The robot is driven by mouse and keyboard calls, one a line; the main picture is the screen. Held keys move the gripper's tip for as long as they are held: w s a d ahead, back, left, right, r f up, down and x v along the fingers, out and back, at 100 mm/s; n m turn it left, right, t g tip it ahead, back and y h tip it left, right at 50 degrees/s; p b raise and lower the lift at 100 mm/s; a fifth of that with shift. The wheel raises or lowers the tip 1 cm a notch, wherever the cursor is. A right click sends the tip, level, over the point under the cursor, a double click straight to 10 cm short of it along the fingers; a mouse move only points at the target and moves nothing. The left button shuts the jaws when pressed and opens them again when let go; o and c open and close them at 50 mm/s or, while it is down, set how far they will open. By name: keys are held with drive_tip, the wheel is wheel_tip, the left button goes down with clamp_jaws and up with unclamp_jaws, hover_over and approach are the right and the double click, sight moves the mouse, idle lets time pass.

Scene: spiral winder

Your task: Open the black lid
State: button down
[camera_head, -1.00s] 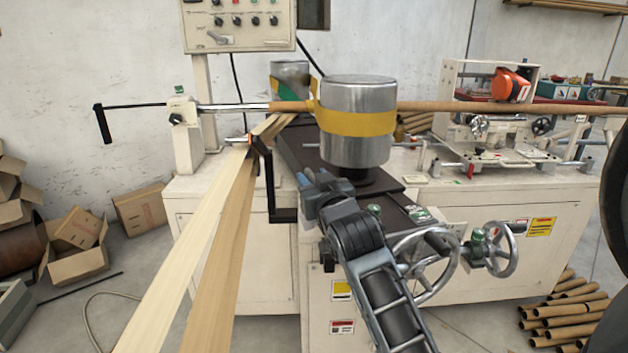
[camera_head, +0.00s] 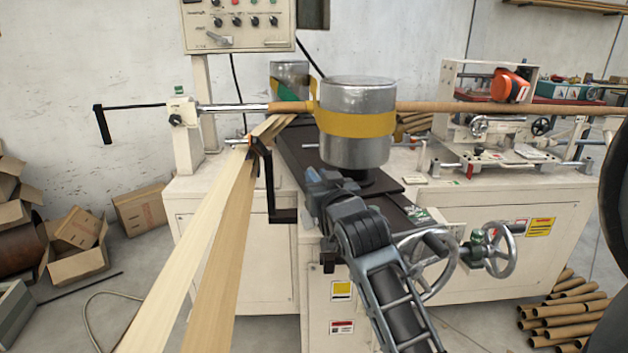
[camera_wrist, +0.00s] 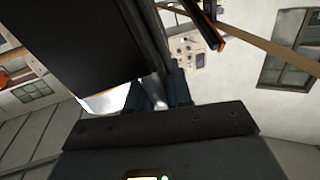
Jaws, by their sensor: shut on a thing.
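The black lid (camera_head: 291,150) is a dark flat plate on top of the cream machine, around the foot of the steel drum. Its left part shows in the head view; my gripper and the drum hide some of it. My gripper (camera_head: 318,178) is at the lid's near left edge, just below the drum. In the wrist view a large black panel (camera_wrist: 80,40), which looks like the lid, fills the upper left and reaches down to my gripper (camera_wrist: 160,90). The fingers are shut on its edge, though the exact contact is dark and hard to see.
The steel drum (camera_head: 357,150) with a yellow belt stands close above my gripper. A black crank arm (camera_head: 270,185) and pale paper strips (camera_head: 200,250) are to the left. Handwheels (camera_head: 497,250) stick out at the right.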

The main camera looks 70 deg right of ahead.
drive_tip(key=s+d+m, duration=0.1)
drive_tip(key=s+d+r+m+p, duration=0.1)
drive_tip(key=s+m, duration=0.1)
drive_tip(key=shift+s+d+r, duration=0.35)
drive_tip(key=shift+d, duration=0.05)
drive_tip(key=c, duration=1.1)
unclamp_jaws()
drive_tip(key=shift+s+f, duration=0.1)
drive_tip(key=shift+b+v, duration=0.65)
drive_tip(key=shift+v, duration=3.2)
